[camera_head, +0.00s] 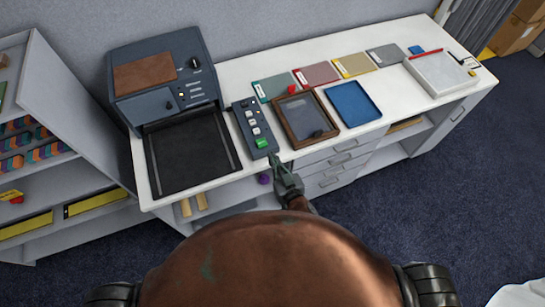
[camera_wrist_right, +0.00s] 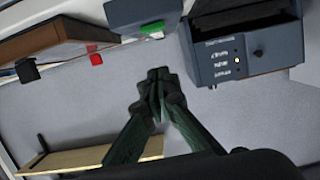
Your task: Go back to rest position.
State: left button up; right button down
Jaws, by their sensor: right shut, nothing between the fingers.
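My right gripper (camera_head: 274,160) is shut and empty at the front edge of the white table (camera_head: 232,72), just in front of the button box (camera_head: 254,126) with its green button. I cannot tell whether it touches the box. In the right wrist view the two dark fingertips (camera_wrist_right: 158,75) meet with nothing between them. My left gripper is not in view.
A blue-grey machine (camera_head: 165,75) with a black tray (camera_head: 190,155) stands at the table's left. A brown frame (camera_head: 282,122), a blue tray (camera_head: 353,104) and several coloured cards lie right of the box. A shelf unit (camera_head: 75,125) stands far left. Open floor (camera_head: 440,200) lies right.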

dwell(0.5)
